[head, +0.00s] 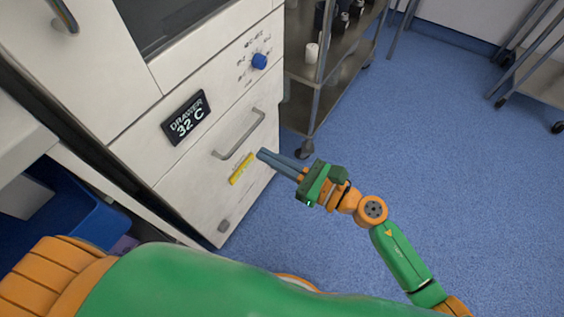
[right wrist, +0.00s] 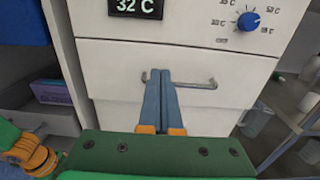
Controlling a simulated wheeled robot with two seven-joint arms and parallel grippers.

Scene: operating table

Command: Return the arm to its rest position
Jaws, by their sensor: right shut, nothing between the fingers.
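My right arm (head: 398,258), green and orange, reaches in from the lower right in the head view. Its gripper (head: 262,154) is shut and empty, with its blue-grey fingers pointing left toward the warming cabinet's drawer. In the head view the handle (head: 240,137) is just beyond the fingertips, and a small gap seems to show. The drawer front (head: 205,182) looks closed. My left gripper is not in view.
The white cabinet carries a display reading 32 C (head: 186,117) and a blue knob (head: 259,61). A metal shelf cart (head: 308,125) stands right of it. A blue bin (head: 85,222) is at the left. Blue floor (head: 440,130) is open on the right.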

